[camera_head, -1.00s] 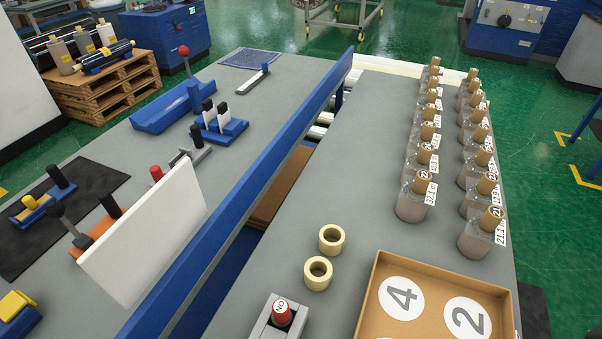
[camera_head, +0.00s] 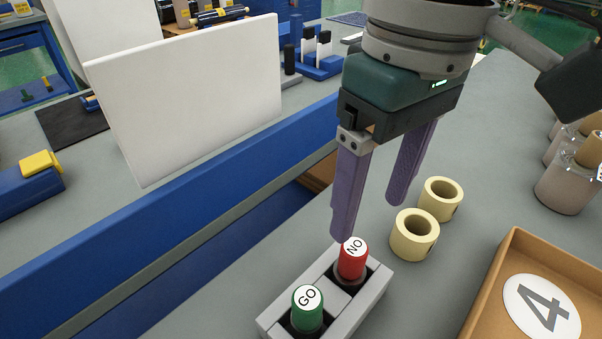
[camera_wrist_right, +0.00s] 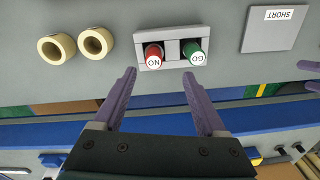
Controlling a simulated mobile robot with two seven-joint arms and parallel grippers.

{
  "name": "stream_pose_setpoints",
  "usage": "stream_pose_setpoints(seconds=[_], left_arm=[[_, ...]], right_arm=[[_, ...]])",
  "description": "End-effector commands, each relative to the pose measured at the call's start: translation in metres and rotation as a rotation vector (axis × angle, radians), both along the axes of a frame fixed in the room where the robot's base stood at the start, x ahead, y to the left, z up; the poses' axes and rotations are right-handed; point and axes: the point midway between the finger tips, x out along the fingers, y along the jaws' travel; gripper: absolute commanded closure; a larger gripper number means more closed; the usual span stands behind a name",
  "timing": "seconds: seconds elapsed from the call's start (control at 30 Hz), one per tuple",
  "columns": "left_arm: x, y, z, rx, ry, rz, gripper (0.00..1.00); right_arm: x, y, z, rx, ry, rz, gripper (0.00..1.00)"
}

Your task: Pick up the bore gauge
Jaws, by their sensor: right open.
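The gauge with a red NO end (camera_head: 352,262) and a green GO end (camera_head: 307,309) stands in a grey holder block (camera_head: 372,301) on the near bench. In the right wrist view the red end (camera_wrist_right: 153,52) and green end (camera_wrist_right: 193,50) lie just beyond my fingertips. My right gripper (camera_head: 368,220) is open and empty, its purple fingers pointing down above and behind the holder. In the head view one fingertip lies just above the red end; contact cannot be told. Two purple tips at the right edge of the wrist view (camera_wrist_right: 311,76) appear to be my left gripper, mostly cut off.
Two cream rings (camera_head: 414,235) stand right of the holder. A cardboard box with a number 4 label (camera_head: 543,305) is at lower right. A blue rail (camera_head: 190,245) and white panel (camera_head: 195,95) lie to the left. A grey SHORT plate (camera_wrist_right: 275,30) shows in the wrist view.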

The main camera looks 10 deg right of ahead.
Motion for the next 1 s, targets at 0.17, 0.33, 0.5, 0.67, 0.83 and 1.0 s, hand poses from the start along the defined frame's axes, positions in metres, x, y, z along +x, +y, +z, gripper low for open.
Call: stream_pose_setpoints(seconds=[0.17,0.33,0.5,0.67,0.83,1.0], left_arm=[[0.000,0.000,-0.014,0.000,-0.002,0.000,0.26],[0.001,0.000,-0.017,-0.001,-0.003,0.000,0.26],[0.001,-0.001,-0.019,-0.002,-0.003,0.002,0.26],[0.001,-0.002,-0.026,-0.008,-0.003,0.006,0.26],[0.001,-0.002,-0.030,-0.010,-0.004,0.007,0.26],[0.001,-0.002,-0.030,-0.010,-0.003,0.007,0.26]], right_arm=[[0.007,-0.010,-0.012,-0.037,0.012,-0.029,0.26],[0.007,-0.010,-0.037,-0.037,0.013,-0.030,0.26],[0.008,-0.009,-0.052,-0.036,0.010,-0.027,0.26],[0.012,-0.006,-0.075,-0.037,0.011,-0.028,0.26],[0.013,-0.005,-0.098,-0.036,0.010,-0.026,0.26],[0.014,-0.005,-0.101,-0.036,0.007,-0.026,0.26]])
